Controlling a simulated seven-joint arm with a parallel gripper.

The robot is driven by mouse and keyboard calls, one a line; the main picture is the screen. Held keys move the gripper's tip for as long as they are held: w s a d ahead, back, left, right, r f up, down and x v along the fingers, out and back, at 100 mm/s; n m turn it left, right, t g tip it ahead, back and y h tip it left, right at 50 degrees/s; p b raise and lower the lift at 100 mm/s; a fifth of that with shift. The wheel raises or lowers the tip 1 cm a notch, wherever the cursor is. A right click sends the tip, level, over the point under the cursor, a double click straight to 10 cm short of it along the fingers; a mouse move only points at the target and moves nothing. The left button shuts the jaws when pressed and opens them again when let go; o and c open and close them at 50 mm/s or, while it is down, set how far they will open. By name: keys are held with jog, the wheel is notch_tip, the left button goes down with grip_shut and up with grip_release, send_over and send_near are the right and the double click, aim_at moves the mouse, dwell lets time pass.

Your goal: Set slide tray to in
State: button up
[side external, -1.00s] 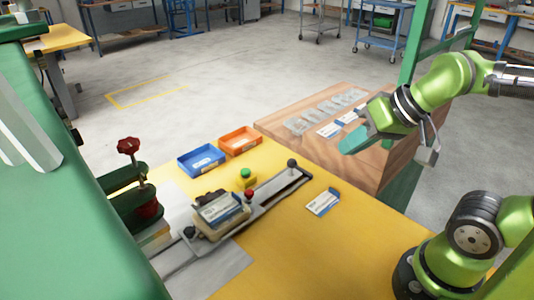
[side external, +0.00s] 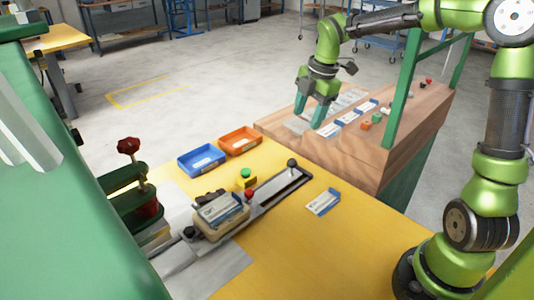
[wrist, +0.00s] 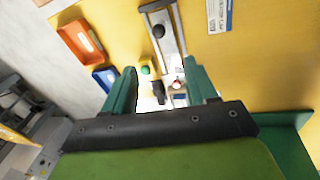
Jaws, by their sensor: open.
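The slide tray (side external: 270,192) is a grey metal slide on the yellow table, running from beside the green press up to the right. A black ball knob (side external: 291,162) stands at its far right end; the knob (wrist: 158,31) also shows in the wrist view. A beige nest (side external: 222,222) holding a blue-and-white pack sits at the slide's lower left part, outside the press. My gripper (side external: 313,112) is open and empty, pointing down above the wooden bench, behind and apart from the knob. In the wrist view its fingers (wrist: 163,88) partly hide the slide's far part.
Blue (side external: 201,160) and orange (side external: 239,141) bins lie behind the slide. A labelled card (side external: 323,202) lies on the right. The wooden bench (side external: 370,165) carries packs and small parts.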

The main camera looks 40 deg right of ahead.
jog(key=n, duration=0.4)
send_near(293, 160)
jog(key=f, duration=0.3)
jog(key=w+f, duration=0.1)
jog(key=f, duration=0.2)
jog(key=w+f, duration=0.1)
jog(key=f, duration=0.2)
jog(key=shift+a+f, duration=0.15)
jog(key=shift+f, duration=0.1)
grip_shut()
